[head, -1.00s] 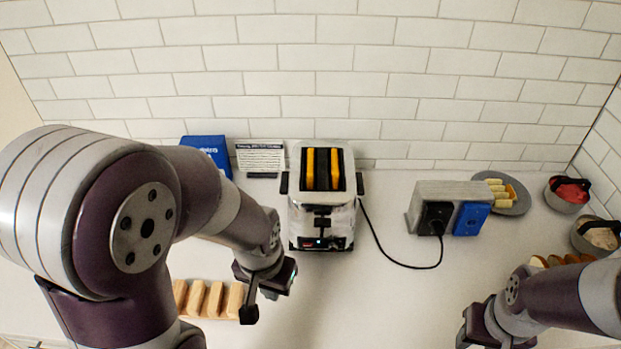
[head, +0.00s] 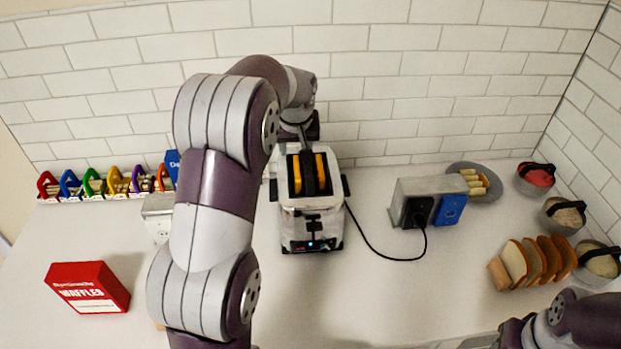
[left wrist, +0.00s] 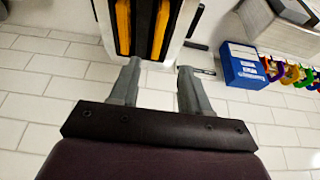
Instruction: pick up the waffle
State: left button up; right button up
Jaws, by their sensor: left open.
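A chrome toaster (head: 312,225) stands near the tiled wall. Two yellow-orange slabs (head: 296,175) sit upright in its slots, and they also show in the left wrist view (left wrist: 122,28); their surface is too small to tell if they are waffles. A red box labelled waffles (head: 88,287) lies on the counter at the left. My left gripper (head: 306,150) is open and empty at the toaster's back end, over the top. In the left wrist view its fingers (left wrist: 158,75) are apart, close to the toaster's end, with no slab between them.
A metal outlet box (head: 400,187) with the toaster's cord is right of the toaster. The front counter is fairly clear.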

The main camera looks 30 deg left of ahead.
pick_arm(q)
jog(key=p, duration=0.1)
send_over(297, 168)
jog(key=s, duration=0.2)
jog(key=f, duration=0.4)
jog(key=shift+w+d+f, duration=0.2)
jog(key=shift+d+f, duration=0.15)
jog(key=p+x, duration=0.2)
jog(key=x, duration=0.1)
jog(key=p+x, duration=0.1)
jog(key=shift+s+d+f+p, duration=0.1)
jog(key=shift+d+f+p, duration=0.15)
jog(key=shift+f, duration=0.2)
jog(key=shift+a+f, duration=0.1)
jog(key=shift+f, duration=0.25)
jog(key=shift+b, duration=0.3)
jog(key=shift+c, duration=0.3)
grip_shut()
